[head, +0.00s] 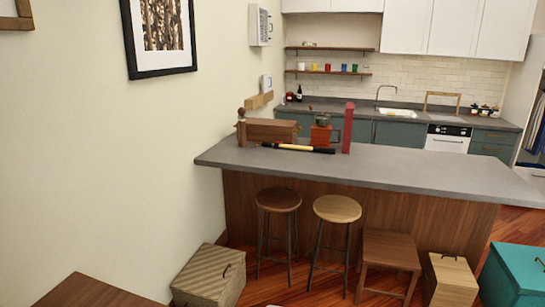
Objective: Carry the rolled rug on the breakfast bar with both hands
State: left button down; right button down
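The breakfast bar (430,172) has a grey top and wood-panelled sides, and its left end meets the wall. At that end lies a long brown block-like thing (271,130); I cannot tell whether it is the rolled rug or a wooden box. In front of it lies a thin dark rod with a pale yellow middle (292,147). No other thing there clearly looks like a rolled rug. Neither of my grippers is in view.
On the bar stand a red box (321,135) and a tall red post (348,127). Two round stools (279,199) (337,208) and a square wooden stool (391,250) stand before it. A striped box (209,276), a wooden box (452,276) and a teal chest (515,270) are on the floor.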

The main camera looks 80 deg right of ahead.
aim_at(288, 160)
jog(key=k+z, duration=0.2)
jog(key=z, duration=2.35)
jog(key=i+j, duration=0.1)
jog(key=i, duration=0.55)
jog(key=i+j+z, duration=0.1)
jog(key=i, duration=0.55)
jog(key=i+j, duration=0.2)
jog(key=i, duration=0.45)
